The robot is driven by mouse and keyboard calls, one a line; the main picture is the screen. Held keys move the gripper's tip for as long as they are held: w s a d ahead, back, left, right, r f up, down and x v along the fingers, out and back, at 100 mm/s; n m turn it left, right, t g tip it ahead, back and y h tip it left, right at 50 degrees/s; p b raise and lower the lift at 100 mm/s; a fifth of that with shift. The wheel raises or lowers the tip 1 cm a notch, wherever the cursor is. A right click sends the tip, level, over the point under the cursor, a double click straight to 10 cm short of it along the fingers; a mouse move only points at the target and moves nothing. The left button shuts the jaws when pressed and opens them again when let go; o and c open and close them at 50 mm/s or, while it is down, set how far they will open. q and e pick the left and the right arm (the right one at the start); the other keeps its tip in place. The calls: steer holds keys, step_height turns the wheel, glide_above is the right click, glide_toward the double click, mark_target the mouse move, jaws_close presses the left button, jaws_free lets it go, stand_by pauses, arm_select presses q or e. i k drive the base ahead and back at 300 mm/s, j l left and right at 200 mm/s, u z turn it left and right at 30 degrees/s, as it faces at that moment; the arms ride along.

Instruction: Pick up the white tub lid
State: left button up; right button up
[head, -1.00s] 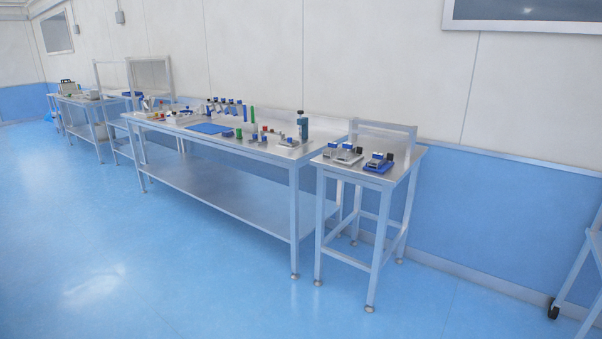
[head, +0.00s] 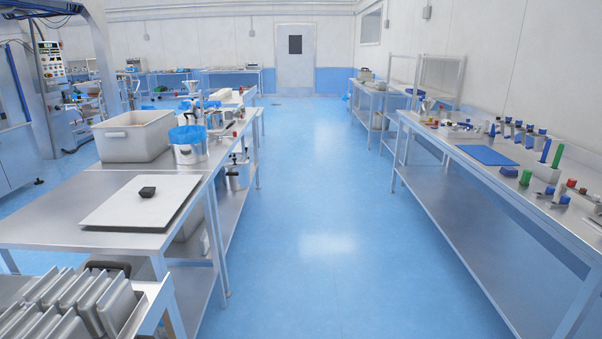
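A white tub (head: 128,143) with a handle slot in its side stands on the steel table at the left. In front of it, a flat off-white rectangular panel (head: 118,214), which looks like the tub lid, lies on the same table. A small black block or knob (head: 147,192) sits on the panel; I cannot tell whether it is attached.
A clear bucket with a blue liner (head: 188,146) stands right of the tub. Grey trays (head: 75,305) stand on edge in a rack at the lower left. A long workbench (head: 455,150) with small items runs along the right. The blue floor aisle (head: 325,220) between is clear.

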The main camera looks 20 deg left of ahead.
mark_target(145, 201)
steer(key=i+j+u, duration=0.1)
steer(key=i+u, duration=0.3)
steer(key=i, duration=0.3)
steer(key=i+l+u, duration=0.15)
steer(key=i+u, duration=0.25)
steer(key=i, duration=0.35)
